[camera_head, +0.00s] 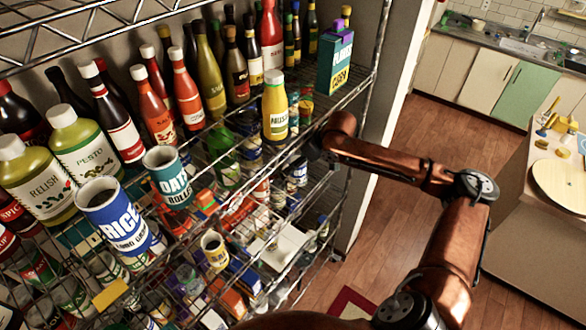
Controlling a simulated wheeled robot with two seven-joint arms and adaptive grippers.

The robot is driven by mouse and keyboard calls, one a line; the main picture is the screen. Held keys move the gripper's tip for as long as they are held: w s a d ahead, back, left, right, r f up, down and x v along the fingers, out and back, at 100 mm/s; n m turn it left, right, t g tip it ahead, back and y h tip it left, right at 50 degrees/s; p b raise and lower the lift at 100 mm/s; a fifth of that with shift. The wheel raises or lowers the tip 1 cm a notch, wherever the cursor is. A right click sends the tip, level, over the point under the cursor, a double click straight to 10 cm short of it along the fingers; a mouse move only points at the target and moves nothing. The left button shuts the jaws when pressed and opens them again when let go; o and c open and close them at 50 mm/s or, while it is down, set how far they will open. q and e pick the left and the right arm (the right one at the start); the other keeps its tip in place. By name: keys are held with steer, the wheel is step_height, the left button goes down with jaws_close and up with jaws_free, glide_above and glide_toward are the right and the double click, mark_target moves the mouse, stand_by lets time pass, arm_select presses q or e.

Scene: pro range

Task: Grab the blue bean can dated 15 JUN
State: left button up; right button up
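My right arm (390,165) comes in from the lower right and reaches to the right end of the wire shelf rack (350,92). Its far end bends down at the rack's edge, and I cannot make out the gripper fingers there. My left gripper is not in view. Small blue-and-white cans (297,172) stand on a lower shelf just below the end of my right arm. Their labels and dates are too small to read, so I cannot tell which is the blue bean can dated 15 JUN.
Lower shelves are crowded. Wooden floor (415,125) is open to the right, before a counter (530,240).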

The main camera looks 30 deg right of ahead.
steer(key=shift+c, duration=0.3)
steer(key=c, duration=1.5)
